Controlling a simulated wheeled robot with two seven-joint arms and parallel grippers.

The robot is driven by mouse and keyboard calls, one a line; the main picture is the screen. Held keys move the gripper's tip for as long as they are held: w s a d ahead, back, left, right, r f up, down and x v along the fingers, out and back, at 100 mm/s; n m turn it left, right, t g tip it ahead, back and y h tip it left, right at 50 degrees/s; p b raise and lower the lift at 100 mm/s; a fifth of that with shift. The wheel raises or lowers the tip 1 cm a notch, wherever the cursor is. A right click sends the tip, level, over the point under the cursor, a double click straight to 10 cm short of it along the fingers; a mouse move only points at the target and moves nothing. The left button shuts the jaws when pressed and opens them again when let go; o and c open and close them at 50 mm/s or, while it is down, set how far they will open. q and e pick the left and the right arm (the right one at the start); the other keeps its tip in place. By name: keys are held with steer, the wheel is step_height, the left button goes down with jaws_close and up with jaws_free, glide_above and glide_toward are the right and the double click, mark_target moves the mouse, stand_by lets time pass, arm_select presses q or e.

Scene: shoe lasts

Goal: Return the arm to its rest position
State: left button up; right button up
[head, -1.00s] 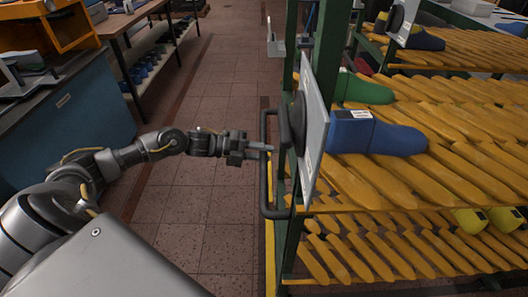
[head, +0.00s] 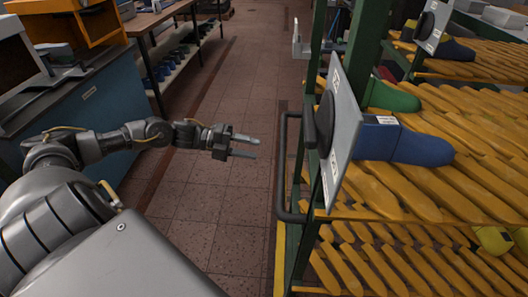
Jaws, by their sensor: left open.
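My left arm reaches in from the left in the head view. Its gripper (head: 250,147) is open and empty, with its two fingers apart and pointing right. It hangs over the tiled floor, clear of the black handle (head: 281,165) on the rack's near side. My right gripper is not in view.
A green-framed rack (head: 307,180) with yellow slatted shelves (head: 400,195) stands on the right. A blue shoe last (head: 420,148) and a green one (head: 392,97) lie on it beside a white panel (head: 342,130). A blue workbench (head: 90,105) stands left. The tiled aisle (head: 222,210) between is free.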

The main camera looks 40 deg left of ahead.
arm_select(q)
steer(key=shift+s+a+r, duration=0.15)
steer(key=shift+s+a, duration=0.2)
steer(key=shift+a, duration=0.2)
